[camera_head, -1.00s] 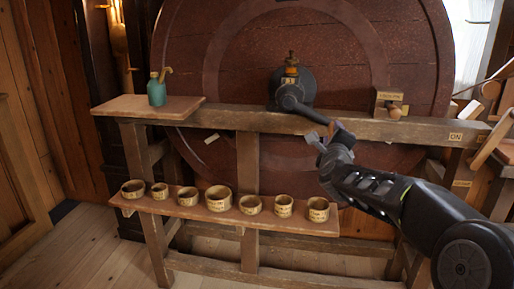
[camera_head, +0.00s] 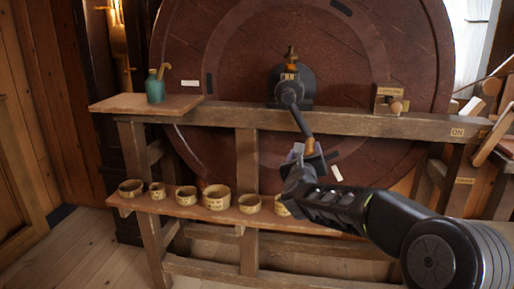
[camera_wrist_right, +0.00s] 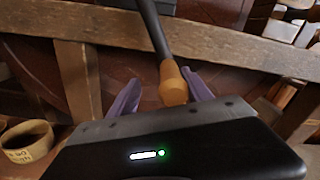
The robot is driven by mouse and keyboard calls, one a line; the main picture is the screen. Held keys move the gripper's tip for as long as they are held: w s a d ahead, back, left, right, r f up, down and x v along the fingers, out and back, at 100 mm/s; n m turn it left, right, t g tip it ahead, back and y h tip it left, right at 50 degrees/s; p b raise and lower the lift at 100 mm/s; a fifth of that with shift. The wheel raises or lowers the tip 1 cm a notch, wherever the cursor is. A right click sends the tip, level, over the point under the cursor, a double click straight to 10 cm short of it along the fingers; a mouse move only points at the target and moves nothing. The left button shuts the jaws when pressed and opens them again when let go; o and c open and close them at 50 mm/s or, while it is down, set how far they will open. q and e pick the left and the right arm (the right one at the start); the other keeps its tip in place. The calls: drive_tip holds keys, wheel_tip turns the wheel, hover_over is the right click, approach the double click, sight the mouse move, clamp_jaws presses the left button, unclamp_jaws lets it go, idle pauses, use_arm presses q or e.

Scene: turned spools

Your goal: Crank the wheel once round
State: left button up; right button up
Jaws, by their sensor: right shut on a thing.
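The big round dark red wheel (camera_head: 230,60) stands behind a wooden frame. The black crank arm (camera_head: 300,122) runs from its dark hub (camera_head: 290,93) down and slightly right. My right gripper (camera_head: 306,150) is shut on the crank's wooden handle (camera_head: 309,146), below the frame's upper beam. In the right wrist view the orange-brown handle (camera_wrist_right: 173,84) sits between the two purple-grey fingers, at the end of the black crank arm (camera_wrist_right: 153,30). My left gripper is not in view.
A small shelf with a teal bottle (camera_head: 155,90) is at the left of the upper beam (camera_head: 370,122). Several wooden rings, such as one at the left (camera_head: 131,188), stand on the lower shelf (camera_head: 180,209). A block with a knob (camera_head: 388,99) sits on the beam's right.

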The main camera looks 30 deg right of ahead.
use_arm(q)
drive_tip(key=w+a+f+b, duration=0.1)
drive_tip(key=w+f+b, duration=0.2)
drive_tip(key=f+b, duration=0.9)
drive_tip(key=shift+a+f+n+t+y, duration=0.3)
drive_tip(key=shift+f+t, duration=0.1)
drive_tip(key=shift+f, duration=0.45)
use_arm(e)
drive_tip(key=w+a+r+m, duration=0.1)
drive_tip(key=w+a+m, duration=0.8)
drive_tip(key=a, duration=0.3)
drive_tip(key=shift+r+m, duration=0.15)
drive_tip(key=shift+m, duration=0.75)
drive_tip(key=shift+d, duration=0.2)
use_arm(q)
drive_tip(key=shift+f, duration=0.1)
use_arm(e)
drive_tip(key=shift+s, duration=0.15)
use_arm(q)
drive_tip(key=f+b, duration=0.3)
drive_tip(key=b, duration=0.1)
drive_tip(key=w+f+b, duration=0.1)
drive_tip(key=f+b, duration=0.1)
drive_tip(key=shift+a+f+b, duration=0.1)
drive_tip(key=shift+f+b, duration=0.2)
drive_tip(key=shift+b, duration=0.1)
use_arm(e)
drive_tip(key=v, duration=1)
drive_tip(key=shift+s, duration=0.5)
